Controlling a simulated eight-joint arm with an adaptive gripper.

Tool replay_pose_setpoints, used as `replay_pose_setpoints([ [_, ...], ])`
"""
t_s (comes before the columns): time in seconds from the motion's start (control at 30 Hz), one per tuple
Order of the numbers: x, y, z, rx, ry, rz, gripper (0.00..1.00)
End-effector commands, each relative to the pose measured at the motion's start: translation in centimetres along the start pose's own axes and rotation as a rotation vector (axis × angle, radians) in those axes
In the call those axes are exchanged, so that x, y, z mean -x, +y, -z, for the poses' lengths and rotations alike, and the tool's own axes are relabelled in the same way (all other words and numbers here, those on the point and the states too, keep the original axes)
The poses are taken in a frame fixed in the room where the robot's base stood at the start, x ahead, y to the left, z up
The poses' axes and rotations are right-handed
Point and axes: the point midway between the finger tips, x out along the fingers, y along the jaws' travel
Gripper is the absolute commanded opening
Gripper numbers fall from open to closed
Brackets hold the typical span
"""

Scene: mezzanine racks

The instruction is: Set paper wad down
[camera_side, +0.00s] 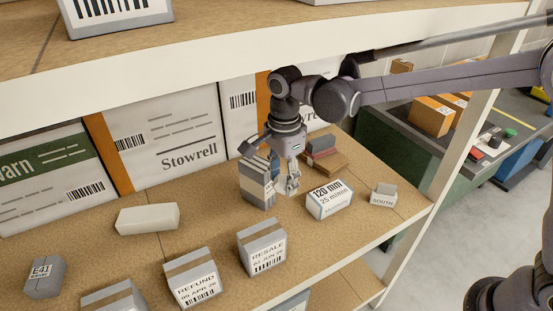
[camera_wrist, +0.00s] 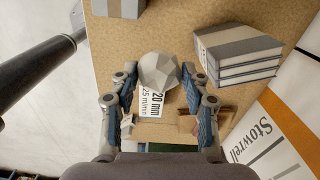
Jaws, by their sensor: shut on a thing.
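The paper wad (camera_wrist: 158,72) is a grey, faceted lump between the fingertips of my gripper (camera_wrist: 160,82) in the wrist view. My gripper is shut on it. In the side view my gripper (camera_side: 291,184) points down low over the brown shelf board (camera_side: 215,205), just right of a grey stack (camera_side: 257,183). The wad is mostly hidden by the fingers there. I cannot tell whether the wad touches the board.
A white "120 mm" box (camera_side: 330,199) stands close right of my gripper. A small "SOUTH" block (camera_side: 383,195) is farther right. A reddish block on cardboard (camera_side: 323,154) lies behind. "RESALE" (camera_side: 262,246) and "REFUND" (camera_side: 194,279) boxes stand in front. An upper shelf hangs overhead.

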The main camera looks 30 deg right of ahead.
Motion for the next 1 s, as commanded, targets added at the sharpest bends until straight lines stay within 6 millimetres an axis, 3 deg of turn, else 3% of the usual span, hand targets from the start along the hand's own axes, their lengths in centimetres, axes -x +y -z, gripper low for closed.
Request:
replay_pose_setpoints([
  [0.57,-0.8,-0.1,8.9,0.433,0.0,0.0,0.3],
  [1.0,-1.5,1.2,15.9,0.804,0.0,0.0,0.3],
])
